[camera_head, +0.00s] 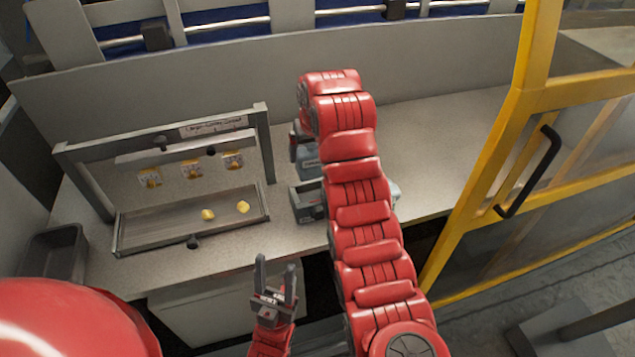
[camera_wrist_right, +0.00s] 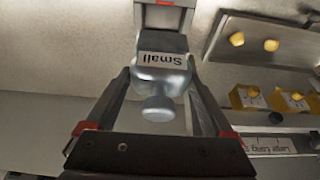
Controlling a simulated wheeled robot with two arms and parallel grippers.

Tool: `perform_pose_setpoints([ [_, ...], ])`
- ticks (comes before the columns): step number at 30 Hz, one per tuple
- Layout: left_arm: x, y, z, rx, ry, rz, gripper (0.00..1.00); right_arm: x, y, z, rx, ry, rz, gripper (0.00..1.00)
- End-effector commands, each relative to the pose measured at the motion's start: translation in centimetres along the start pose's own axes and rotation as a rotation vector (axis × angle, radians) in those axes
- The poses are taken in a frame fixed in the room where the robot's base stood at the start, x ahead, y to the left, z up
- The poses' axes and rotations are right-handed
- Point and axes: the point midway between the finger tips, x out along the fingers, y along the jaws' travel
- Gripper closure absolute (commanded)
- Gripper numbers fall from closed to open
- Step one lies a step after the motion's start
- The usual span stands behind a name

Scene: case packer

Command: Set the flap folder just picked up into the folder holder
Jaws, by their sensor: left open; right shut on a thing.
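The flap folder (camera_wrist_right: 160,75), a grey-blue metal piece with a rounded knob and a label reading "Small" upside down, is between the fingers of my right gripper (camera_wrist_right: 163,84), which is shut on it. In the head view the flap folder (camera_head: 310,168) shows just left of my red right arm, which hides part of it and most of the right gripper. A grey open box-like holder (camera_head: 306,206) sits on the table just below it; the right arm covers its right side. A grey part (camera_wrist_right: 163,17) lies beyond the folder in the wrist view. My left gripper (camera_head: 275,275) is open and empty, at the table's front edge.
A grey frame (camera_head: 262,140) with yellow tags and a tray (camera_head: 160,236) holding two yellow pieces stands left of the holder. A dark bin (camera_head: 56,255) is at far left. A yellow-framed door (camera_head: 462,225) stands at right. The table right of my arm is mostly clear.

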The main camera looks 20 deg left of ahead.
Motion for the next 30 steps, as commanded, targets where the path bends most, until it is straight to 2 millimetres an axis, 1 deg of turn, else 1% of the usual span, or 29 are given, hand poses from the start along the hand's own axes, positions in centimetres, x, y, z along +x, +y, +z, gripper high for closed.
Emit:
perform_pose_setpoints([
  [2, 0.3, 0.0, -0.1, 0.000, -0.001, 0.000, 0.50, 0.2, -0.1, 0.1, -0.002, 0.000, -0.001, 1.00],
  [4, 0.7, 0.0, -0.1, 0.000, 0.000, 0.000, 0.50, 0.9, -0.1, 0.4, -0.002, -0.003, -0.001, 1.00],
  [8, 1.9, -0.1, -0.3, 0.000, 0.000, 0.000, 0.50, 2.9, -0.1, 1.3, -0.002, -0.005, -0.001, 1.00],
  [9, 2.2, -0.1, -0.4, 0.000, 0.000, 0.000, 0.50, 3.7, -0.1, 1.6, -0.003, -0.004, -0.001, 1.00],
  [12, 2.7, -0.1, -0.5, 0.000, 0.000, 0.000, 0.50, 5.2, -0.1, 2.3, -0.002, -0.005, 0.000, 1.00],
  [17, 3.4, -0.2, -0.6, 0.000, 0.000, 0.000, 0.50, 6.8, -0.1, 2.9, -0.001, -0.003, -0.001, 1.00],
  [21, 4.3, -0.2, -0.7, 0.000, -0.001, 0.000, 0.50, 8.7, -0.1, 3.7, -0.001, -0.003, -0.001, 1.00],
  [24, 4.2, -0.2, -0.7, 0.000, -0.001, 0.000, 0.50, 9.2, -0.1, 3.8, -0.001, 0.001, -0.002, 1.00],
  [30, 4.1, -0.2, -0.7, 0.000, 0.000, 0.000, 0.50, 9.2, -0.1, 3.8, 0.000, 0.002, -0.001, 1.00],
])
